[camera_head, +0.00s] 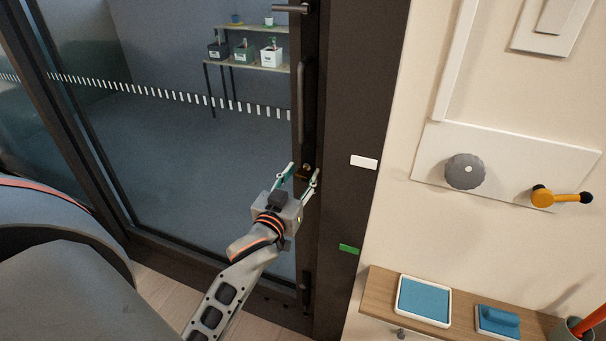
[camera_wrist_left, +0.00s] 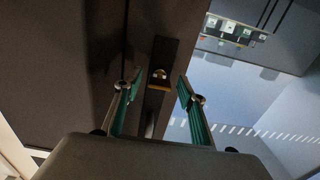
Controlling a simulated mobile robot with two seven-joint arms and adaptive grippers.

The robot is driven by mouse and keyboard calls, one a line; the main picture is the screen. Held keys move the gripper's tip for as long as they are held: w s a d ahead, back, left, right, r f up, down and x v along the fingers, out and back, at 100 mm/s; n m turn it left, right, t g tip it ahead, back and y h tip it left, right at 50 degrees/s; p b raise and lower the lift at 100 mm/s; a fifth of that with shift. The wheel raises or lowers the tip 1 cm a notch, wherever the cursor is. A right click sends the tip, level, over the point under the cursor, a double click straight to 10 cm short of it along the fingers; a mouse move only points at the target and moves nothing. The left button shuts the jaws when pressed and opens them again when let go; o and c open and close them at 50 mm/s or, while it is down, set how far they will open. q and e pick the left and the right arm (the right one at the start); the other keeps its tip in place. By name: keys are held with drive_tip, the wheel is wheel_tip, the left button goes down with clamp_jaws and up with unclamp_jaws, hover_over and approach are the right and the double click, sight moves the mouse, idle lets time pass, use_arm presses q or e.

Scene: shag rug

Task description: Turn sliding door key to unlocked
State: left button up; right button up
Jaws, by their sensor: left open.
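The sliding door (camera_head: 190,130) is dark-framed with a large glass pane, and it fills the left half of the head view. The key (camera_head: 306,167) is a small brass-coloured piece on a dark lock plate on the door's edge stile. In the left wrist view the key (camera_wrist_left: 160,84) shows ahead of my gripper, between the finger lines. My left gripper (camera_head: 304,174) is open, its green-lined fingers on either side of the key; the wrist view also shows the open fingers (camera_wrist_left: 160,82). I cannot tell whether they touch it. My right gripper is not in view.
A vertical door handle (camera_head: 301,103) is above the key. A white tag (camera_head: 364,162) and a green tag (camera_head: 348,249) are on the dark post. A wall panel (camera_head: 504,171) with knobs and a wooden shelf (camera_head: 380,283) stand at right.

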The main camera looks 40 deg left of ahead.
use_arm(q)
drive_tip(key=shift+w, duration=0.35)
drive_tip(key=c, duration=1.1)
drive_tip(key=shift+c, duration=0.2)
drive_tip(key=shift+o, duration=0.2)
